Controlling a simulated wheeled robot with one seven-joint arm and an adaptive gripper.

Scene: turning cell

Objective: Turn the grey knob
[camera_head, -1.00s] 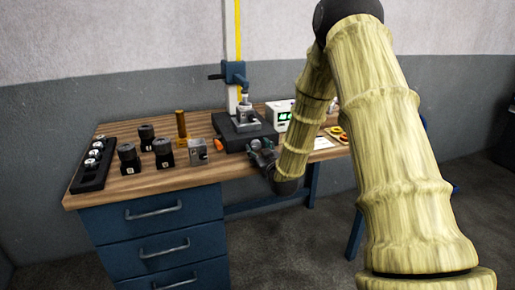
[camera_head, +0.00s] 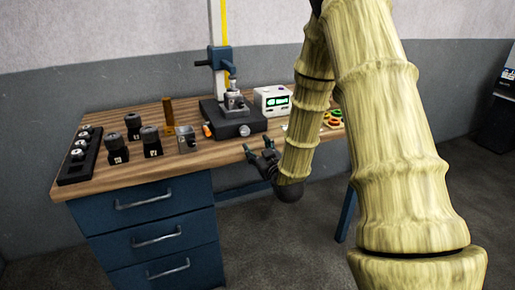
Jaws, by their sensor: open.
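A black-based stand (camera_head: 215,122) with a blue head on a column stands on the wooden bench. A small round grey knob (camera_head: 245,130) sits on the front face of its base, towards the right. An orange knob (camera_head: 207,130) sits at the base's left side. My gripper (camera_head: 258,147) is open and empty at the bench's front edge, just below and right of the grey knob in the picture. I see a gap between gripper and knob; the depth between them is hard to judge.
A white box with a green display (camera_head: 271,99) stands right of the stand. A small grey block (camera_head: 186,138), a brown post (camera_head: 168,112), several black cylindrical holders and a black rack (camera_head: 75,170) stand to the left. Blue drawers (camera_head: 150,235) are below the bench.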

